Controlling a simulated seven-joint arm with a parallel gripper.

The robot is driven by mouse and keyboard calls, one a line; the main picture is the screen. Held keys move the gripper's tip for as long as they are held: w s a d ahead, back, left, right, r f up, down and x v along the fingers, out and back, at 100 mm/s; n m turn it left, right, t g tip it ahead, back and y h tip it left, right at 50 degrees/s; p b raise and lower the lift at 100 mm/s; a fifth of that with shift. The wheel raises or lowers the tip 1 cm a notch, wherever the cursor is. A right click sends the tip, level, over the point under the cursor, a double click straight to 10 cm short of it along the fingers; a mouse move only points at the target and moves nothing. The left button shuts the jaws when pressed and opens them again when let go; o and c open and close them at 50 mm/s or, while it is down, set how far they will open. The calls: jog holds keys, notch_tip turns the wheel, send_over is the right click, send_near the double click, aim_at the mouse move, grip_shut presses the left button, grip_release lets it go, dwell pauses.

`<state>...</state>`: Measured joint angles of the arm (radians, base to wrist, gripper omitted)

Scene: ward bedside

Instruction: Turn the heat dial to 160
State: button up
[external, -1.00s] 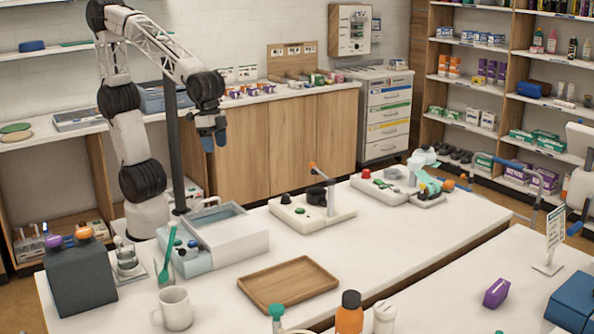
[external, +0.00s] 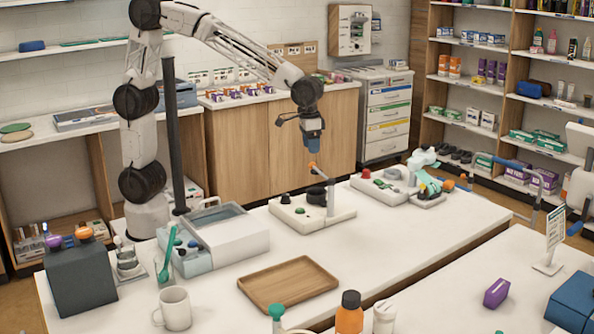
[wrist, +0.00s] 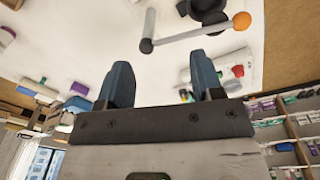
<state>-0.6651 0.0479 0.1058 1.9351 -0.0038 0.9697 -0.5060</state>
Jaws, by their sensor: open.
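My gripper (external: 313,147) is open and empty, pointing down above the white control panel (external: 335,219) at the back of the table. The panel carries a small black knob (external: 285,198), a larger black round part (external: 318,195), a green button (external: 300,211) and a grey lever with an orange ball end (external: 312,167). In the wrist view the lever's orange ball (wrist: 242,20) and grey bar lie beyond my open fingers (wrist: 160,78). No scale or numbers are readable, so I cannot tell which part is the heat dial or its setting.

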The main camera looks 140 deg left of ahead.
jog(key=s+a+f+n, duration=0.1)
jog(key=a+f+n, duration=0.15)
jog(key=a, duration=0.75)
jog(key=s+a+f+n, duration=0.15)
jog(key=a+f, duration=0.25)
jog(key=a, duration=0.5)
jog(key=n, duration=0.4)
send_over(366, 170)
jog(key=shift+g+h, duration=0.3)
jog(key=shift+g, duration=0.1)
notch_tip(366, 170, down, 7)
jog(key=shift+w+r, duration=0.1)
jog(key=shift+r, duration=0.05)
jog(key=shift+f, duration=3.9)
jog(key=shift+c, duration=0.3)
jog(key=c, duration=0.9)
jog(key=shift+o, duration=0.2)
jog(key=shift+m, duration=0.3)
